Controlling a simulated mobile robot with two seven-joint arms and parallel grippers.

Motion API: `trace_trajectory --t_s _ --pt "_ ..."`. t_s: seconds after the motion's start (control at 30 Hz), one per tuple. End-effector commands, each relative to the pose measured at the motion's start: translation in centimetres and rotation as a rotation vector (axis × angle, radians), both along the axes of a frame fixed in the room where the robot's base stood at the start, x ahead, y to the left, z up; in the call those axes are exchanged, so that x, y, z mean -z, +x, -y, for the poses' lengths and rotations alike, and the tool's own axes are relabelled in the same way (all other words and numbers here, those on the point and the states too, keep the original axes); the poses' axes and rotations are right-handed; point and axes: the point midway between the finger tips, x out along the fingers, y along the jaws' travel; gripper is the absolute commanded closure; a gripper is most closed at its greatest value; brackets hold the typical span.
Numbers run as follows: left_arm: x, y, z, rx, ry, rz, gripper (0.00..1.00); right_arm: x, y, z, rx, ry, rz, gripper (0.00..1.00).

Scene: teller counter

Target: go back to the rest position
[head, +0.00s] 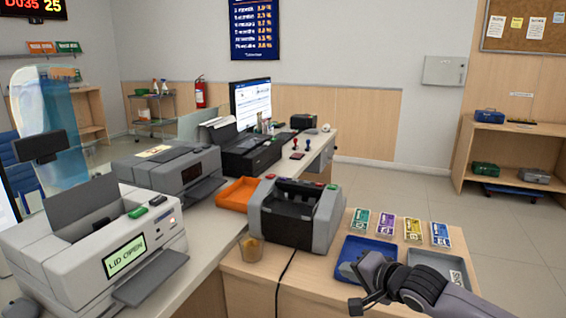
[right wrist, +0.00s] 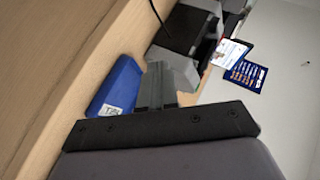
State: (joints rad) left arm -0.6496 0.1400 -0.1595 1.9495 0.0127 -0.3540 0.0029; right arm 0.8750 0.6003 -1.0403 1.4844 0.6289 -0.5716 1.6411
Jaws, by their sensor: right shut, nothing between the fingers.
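My right gripper (head: 372,290) comes in from the lower right in the head view, over the front right part of the wooden counter, in front of the blue tray (head: 350,262). Its fingers (right wrist: 158,88) are shut and empty in the right wrist view. The blue tray (right wrist: 122,84) also shows there, beside the fingers. My left gripper is not in view.
A grey counting machine (head: 297,213) stands left of the blue tray. Several banknote bundles (head: 386,224) lie behind the trays. A grey tray (head: 440,262) is partly hidden by my right arm. A printer showing "LID OPEN" (head: 125,256) stands at left. Open floor (head: 500,230) lies at right.

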Motion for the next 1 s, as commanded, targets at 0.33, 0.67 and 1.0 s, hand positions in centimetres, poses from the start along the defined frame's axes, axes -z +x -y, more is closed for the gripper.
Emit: trace_trajectory --t_s 0.33,0.67,1.0 --pt "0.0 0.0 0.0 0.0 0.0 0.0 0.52 8.5 -6.9 1.1 -0.16 -0.232 0.106 1.0" --pt "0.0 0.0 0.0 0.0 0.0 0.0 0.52 15.1 -15.1 4.8 -0.299 -0.551 0.216 1.0" --pt "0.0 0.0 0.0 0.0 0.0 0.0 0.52 19.6 -24.7 10.4 -0.48 -0.959 0.281 1.0"
